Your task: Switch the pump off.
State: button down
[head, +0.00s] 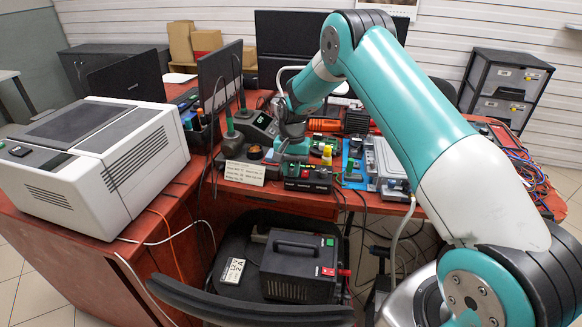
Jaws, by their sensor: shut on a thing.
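My teal and white arm reaches over from the right. My gripper (291,146) is at the front of the red workbench, small and partly hidden by my wrist. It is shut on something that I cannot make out. Just below it, a low black box (308,184) with small red and green parts on its front stands at the bench's front edge. I cannot tell for sure whether this box belongs to the pump. No switch position can be read, and I cannot tell whether my gripper touches the box.
A cream label card (245,173) stands left of the black box. Yellow parts (327,154) and a grey case (384,160) crowd the right. A large white machine (95,160) fills the left desk. A chair holds a black power unit (298,263) in front, with cables hanging nearby.

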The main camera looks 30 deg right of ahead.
jog(key=shift+w+d+r+g+y, duration=0.1)
jog(key=shift+w+g+y, duration=0.05)
jog(key=shift+g+y, duration=0.45)
jog(key=c, duration=1.3)
grip_release()
jog(key=shift+p+v, duration=1.95)
jog(key=shift+v, duration=6.75)
